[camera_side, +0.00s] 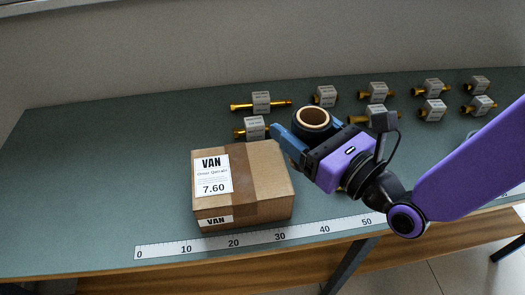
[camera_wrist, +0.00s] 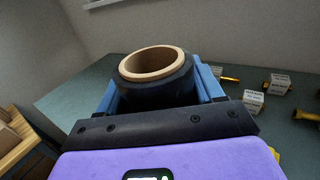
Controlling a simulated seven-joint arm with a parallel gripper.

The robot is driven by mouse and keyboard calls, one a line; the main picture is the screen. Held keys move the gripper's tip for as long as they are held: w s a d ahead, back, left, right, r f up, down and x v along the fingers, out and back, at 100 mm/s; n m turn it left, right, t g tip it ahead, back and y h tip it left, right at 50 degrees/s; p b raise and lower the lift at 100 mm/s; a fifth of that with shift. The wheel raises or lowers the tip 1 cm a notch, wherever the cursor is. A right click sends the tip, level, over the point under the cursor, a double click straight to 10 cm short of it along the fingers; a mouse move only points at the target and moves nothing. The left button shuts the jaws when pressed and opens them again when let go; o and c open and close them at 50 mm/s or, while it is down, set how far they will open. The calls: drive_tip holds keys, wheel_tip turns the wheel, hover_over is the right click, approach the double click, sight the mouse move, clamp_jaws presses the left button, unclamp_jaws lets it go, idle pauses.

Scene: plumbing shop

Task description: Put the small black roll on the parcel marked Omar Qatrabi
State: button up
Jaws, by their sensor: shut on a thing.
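The small black roll (camera_side: 312,121) has a tan cardboard core and is held upright between the blue fingers of my gripper (camera_side: 296,133). In the wrist view the roll (camera_wrist: 157,79) sits between the two fingers (camera_wrist: 160,92), with its open core facing up. My gripper is shut on it, just right of and behind the parcel in the side view. The parcel (camera_side: 268,188) is a brown cardboard box with a tape strip and a white label (camera_side: 213,175) reading VAN, Omar Qatrabi, 7.60. Its top shows nothing lying on it. The roll's lower part is hidden by the gripper.
Several brass fittings with grey tags, such as one at the back (camera_side: 261,102) and one behind the parcel (camera_side: 252,128), lie on the green bench top (camera_side: 90,170). A ruler strip (camera_side: 185,247) runs along the front edge. The bench left of the parcel is clear.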

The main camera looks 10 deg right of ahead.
drive_tip(key=w+a+f, duration=0.1)
drive_tip(key=f, duration=0.1)
drive_tip(key=w+a+f, duration=0.3)
drive_tip(key=a+f, duration=0.1)
drive_tip(key=shift+w+f, duration=0.15)
drive_tip(key=shift+f, duration=0.05)
drive_tip(key=shift+w+a+f, duration=0.1)
drive_tip(key=shift+f, duration=1.6)
drive_tip(key=shift+f, duration=0.15)
drive_tip(key=o, duration=1.2)
drive_tip(key=shift+c, duration=0.2)
drive_tip(key=v, duration=1.2)
